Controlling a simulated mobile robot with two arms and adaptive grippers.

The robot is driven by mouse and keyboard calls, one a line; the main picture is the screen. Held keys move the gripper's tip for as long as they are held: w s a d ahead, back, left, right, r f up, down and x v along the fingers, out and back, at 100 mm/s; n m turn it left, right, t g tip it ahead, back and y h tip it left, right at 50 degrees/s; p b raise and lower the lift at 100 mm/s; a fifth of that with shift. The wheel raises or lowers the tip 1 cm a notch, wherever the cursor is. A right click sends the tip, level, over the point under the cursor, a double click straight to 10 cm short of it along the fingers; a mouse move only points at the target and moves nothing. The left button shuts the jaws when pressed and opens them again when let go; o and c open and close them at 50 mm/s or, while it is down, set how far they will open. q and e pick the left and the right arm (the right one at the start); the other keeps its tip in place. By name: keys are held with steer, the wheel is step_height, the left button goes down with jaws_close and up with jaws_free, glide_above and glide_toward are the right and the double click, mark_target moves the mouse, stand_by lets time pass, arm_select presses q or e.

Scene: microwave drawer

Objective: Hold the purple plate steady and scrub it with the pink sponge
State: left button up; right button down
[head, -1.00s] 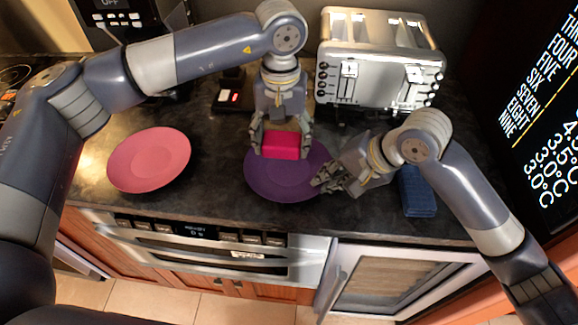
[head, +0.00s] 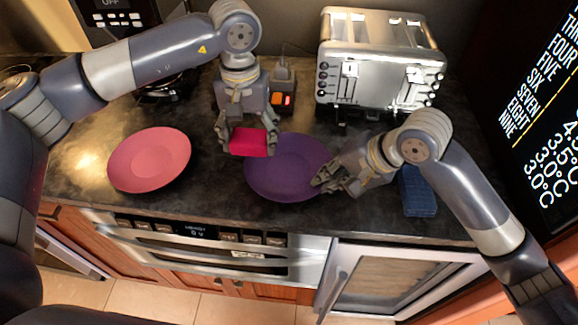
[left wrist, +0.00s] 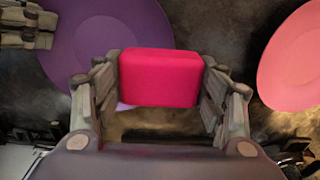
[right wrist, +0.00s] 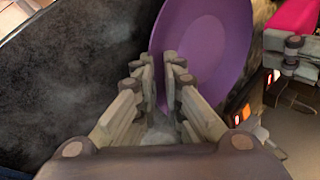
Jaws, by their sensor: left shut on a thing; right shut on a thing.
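The purple plate (head: 283,172) lies on the dark counter in the head view, and it also shows in the left wrist view (left wrist: 95,45) and the right wrist view (right wrist: 215,45). My right gripper (head: 322,184) is shut on the plate's right rim. The pink sponge (head: 249,142) is held in my left gripper (head: 248,148), whose fingers are on its two sides. The sponge is at the plate's upper left edge in the head view. In the left wrist view the sponge (left wrist: 160,78) partly covers the plate's edge. I cannot tell whether it touches the plate.
A pink plate (head: 149,160) lies to the left on the counter. A silver toaster (head: 380,65) stands behind at the right. A folded blue cloth or sponge (head: 418,192) lies right of my right gripper. The counter's front edge runs above an oven (head: 190,245).

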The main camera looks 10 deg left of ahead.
steer(key=c, duration=1.6)
jaws_free()
steer(key=shift+c, duration=0.2)
steer(key=v, duration=1.2)
